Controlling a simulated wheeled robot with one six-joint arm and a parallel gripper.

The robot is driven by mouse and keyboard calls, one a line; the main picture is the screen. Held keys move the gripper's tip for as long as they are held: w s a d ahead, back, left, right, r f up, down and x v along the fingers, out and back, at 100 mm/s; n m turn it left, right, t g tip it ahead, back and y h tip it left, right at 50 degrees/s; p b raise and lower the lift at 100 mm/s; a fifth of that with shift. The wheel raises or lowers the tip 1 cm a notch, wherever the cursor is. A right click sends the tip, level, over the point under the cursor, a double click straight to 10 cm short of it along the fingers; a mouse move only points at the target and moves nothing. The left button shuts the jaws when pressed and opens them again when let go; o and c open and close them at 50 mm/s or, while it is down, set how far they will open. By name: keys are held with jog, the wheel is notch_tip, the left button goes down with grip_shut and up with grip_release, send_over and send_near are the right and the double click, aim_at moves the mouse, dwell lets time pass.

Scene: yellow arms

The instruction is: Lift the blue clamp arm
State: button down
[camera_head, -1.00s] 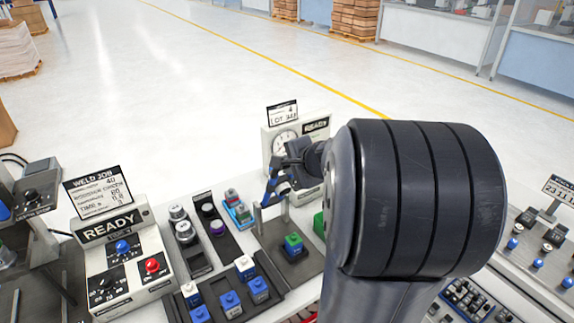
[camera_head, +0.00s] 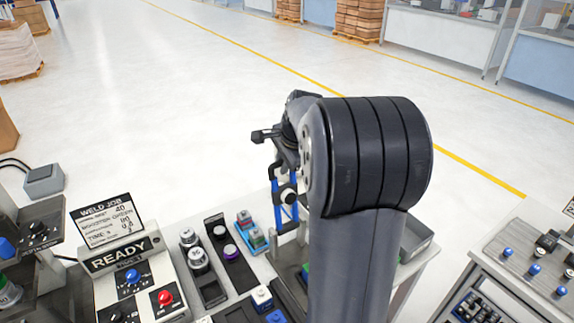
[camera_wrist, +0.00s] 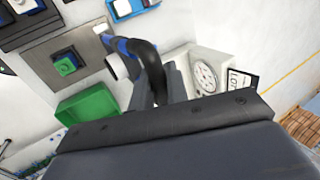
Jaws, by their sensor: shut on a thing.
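The blue clamp arm (camera_head: 287,207) stands steeply above its fixture plate (camera_head: 290,281) in the head view. In the wrist view its blue part (camera_wrist: 121,46) runs into a black curved handle (camera_wrist: 148,62). My gripper (camera_wrist: 157,88) is shut on this handle, with grey fingers on both sides of it. In the head view my gripper (camera_head: 283,147) is at the upper end of the clamp arm, partly hidden by my wrist. A green block (camera_wrist: 65,63) sits on the plate beside the clamp; my arm hides most of it in the head view.
A white gauge unit (camera_wrist: 207,79) and a green bin (camera_wrist: 90,104) stand close to my gripper. Left of the clamp are a blue fixture (camera_head: 248,229), dark trays with knobs (camera_head: 200,259) and a READY control box (camera_head: 125,276). Open floor lies behind the bench.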

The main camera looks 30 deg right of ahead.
jog(key=shift+w+f+g, duration=0.15)
jog(key=shift+w+g, duration=0.2)
jog(key=shift+w, duration=0.35)
jog(key=shift+w+f+g, duration=0.1)
jog(key=shift+w+g, duration=0.25)
jog(key=shift+w, duration=0.3)
jog(key=shift+a, duration=0.1)
jog(key=c, duration=1.4)
grip_release()
jog(key=shift+c, duration=0.2)
jog(key=b+v, duration=0.1)
jog(key=v, duration=0.9)
jog(key=shift+s+r+b, duration=0.1)
jog(key=shift+r+b, duration=0.2)
jog(key=shift+r, duration=0.05)
